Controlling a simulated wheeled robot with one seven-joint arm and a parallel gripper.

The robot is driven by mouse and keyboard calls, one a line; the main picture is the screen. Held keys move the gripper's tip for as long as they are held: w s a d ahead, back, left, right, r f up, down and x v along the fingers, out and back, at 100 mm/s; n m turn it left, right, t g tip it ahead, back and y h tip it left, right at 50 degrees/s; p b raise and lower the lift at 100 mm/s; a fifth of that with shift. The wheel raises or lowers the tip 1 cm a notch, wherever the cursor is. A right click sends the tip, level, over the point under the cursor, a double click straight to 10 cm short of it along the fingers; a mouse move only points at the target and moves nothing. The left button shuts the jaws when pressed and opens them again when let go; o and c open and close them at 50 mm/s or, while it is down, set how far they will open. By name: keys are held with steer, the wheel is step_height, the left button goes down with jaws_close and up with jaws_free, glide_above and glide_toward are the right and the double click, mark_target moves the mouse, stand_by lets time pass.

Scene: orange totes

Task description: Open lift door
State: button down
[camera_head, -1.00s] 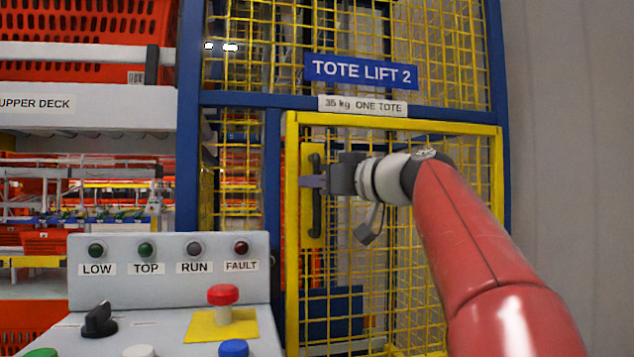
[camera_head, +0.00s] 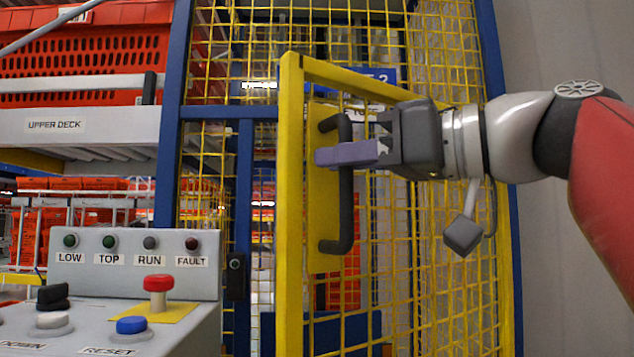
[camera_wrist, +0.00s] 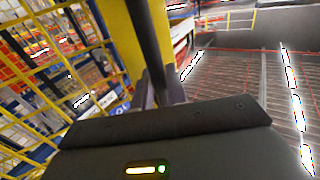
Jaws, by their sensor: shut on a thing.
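The lift door (camera_head: 291,210) is a yellow frame with yellow wire mesh, standing ajar and swung out toward me from the blue lift frame (camera_head: 246,185). Its dark upright bar handle (camera_head: 343,225) is fixed to a yellow plate near the door's left edge. My gripper (camera_head: 345,153) is shut on the handle's upper half, its purple-grey fingers on either side of the bar. In the wrist view the handle (camera_wrist: 157,45) runs down between the fingers, beside the yellow door edge (camera_wrist: 120,35). The door partly covers the blue lift sign (camera_head: 383,75).
A grey control panel (camera_head: 130,262) with lamps, a red button (camera_head: 158,291) and a blue button (camera_head: 132,326) stands at lower left, near the door's free edge. Shelving (camera_head: 80,128) with orange totes (camera_head: 95,62) is behind it. A plain grey wall (camera_head: 570,50) is at right.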

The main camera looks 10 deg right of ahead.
steer(key=s+a+p+v, duration=0.1)
steer(key=v, duration=1)
steer(key=shift+s, duration=0.6)
steer(key=shift+a+r, duration=0.1)
steer(key=shift+a, duration=0.05)
steer(key=c, duration=1.5)
jaws_free()
steer(key=shift+s, duration=0.1)
